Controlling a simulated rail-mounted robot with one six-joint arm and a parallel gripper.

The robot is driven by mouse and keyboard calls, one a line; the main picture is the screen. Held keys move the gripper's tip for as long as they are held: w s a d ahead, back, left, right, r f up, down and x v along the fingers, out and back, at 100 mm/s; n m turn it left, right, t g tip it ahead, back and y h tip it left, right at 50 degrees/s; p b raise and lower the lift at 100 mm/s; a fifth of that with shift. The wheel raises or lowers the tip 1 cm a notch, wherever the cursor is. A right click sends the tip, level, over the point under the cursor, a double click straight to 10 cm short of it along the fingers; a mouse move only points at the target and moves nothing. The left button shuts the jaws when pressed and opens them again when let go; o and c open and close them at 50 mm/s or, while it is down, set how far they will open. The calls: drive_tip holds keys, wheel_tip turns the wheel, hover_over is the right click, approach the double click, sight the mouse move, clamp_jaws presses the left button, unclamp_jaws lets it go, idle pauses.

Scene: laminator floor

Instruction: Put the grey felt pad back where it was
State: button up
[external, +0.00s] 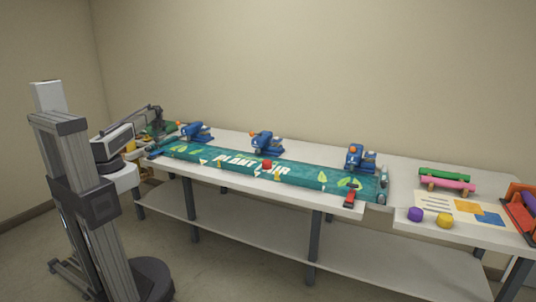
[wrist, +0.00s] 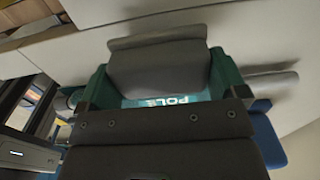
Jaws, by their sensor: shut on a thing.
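A grey pad-like block (wrist: 158,66), which looks like the felt pad, fills the upper middle of the wrist view, with a paler grey upper edge. A green piece (wrist: 226,76) flanks it on both sides, with white "POLI" lettering below; I cannot tell whether it belongs to the same object. The dark housing in front hides the contact. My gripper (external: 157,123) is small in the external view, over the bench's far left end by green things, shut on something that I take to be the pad. I cannot tell whether the pad touches anything below.
A green printed banner (external: 225,169) lies along the bench (external: 330,215), with blue clamps, such as this one (external: 265,142), behind it.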

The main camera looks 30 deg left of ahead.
sight(160, 136)
wheel_tip(160, 136, down, 4)
drive_tip(key=b, duration=0.4)
drive_tip(key=shift+r+p, duration=0.3)
drive_tip(key=shift+p, duration=0.05)
drive_tip(key=shift+c, duration=0.4)
drive_tip(key=shift+f, duration=0.25)
drive_tip(key=o, duration=0.7)
drive_tip(key=shift+r, duration=0.1)
drive_tip(key=shift+o, duration=0.2)
wheel_tip(160, 136, up, 13)
drive_tip(key=p, duration=1.2)
drive_tip(key=shift+f, duration=0.3)
